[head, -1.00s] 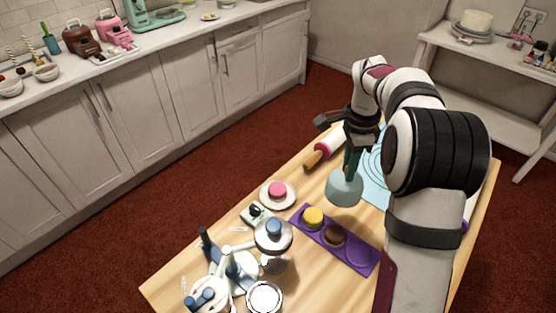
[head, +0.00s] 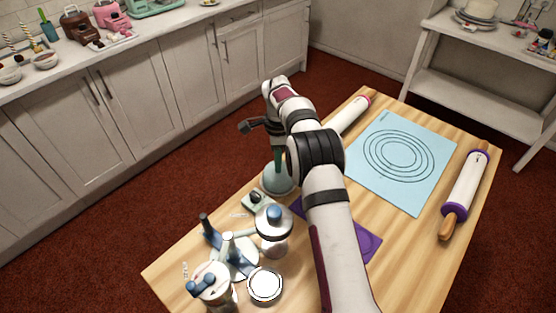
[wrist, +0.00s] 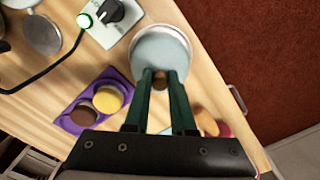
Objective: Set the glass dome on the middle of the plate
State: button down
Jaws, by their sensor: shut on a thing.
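The pale blue glass dome (head: 278,181) is held by its knob in my gripper (head: 277,152), which is shut on it. In the wrist view the dome (wrist: 161,48) is below the green fingers of my gripper (wrist: 160,78), with the brownish knob between them. The dome looks upright and is over the spot where the plate with the pink macaron was seen earlier. The plate and macaron are hidden now. I cannot tell whether the dome touches the plate or hangs above it.
A white box with a black dial (head: 256,203) stands close to the dome. Jars and a glass canister (head: 272,240) crowd the front left. A purple tray (wrist: 70,108) holds macarons. A blue mat (head: 440,150) and rolling pins (head: 466,188) lie to the right.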

jog(key=shift+f, duration=0.1)
jog(key=c, duration=0.8)
grip_release()
jog(key=shift+o, duration=0.2)
notch_tip(320, 180, up, 12)
jog(key=s+d+r+n, duration=0.2)
jog(key=s+r+n, duration=0.1)
jog(key=s+r, duration=0.4)
jog(key=s+r+n+y, duration=0.1)
jog(key=s+r+n, duration=0.25)
jog(key=s, duration=1.05)
jog(key=s+f+n, duration=0.2)
jog(key=s+f, duration=0.2)
jog(key=s, duration=0.6)
jog(key=s+d+f+n, duration=0.1)
jog(key=s+f+n, duration=0.2)
jog(key=s, duration=0.7)
jog(key=shift+s+f+n+y, duration=0.3)
jog(key=shift+f+n+y, duration=0.05)
jog(key=shift+f+y, duration=0.05)
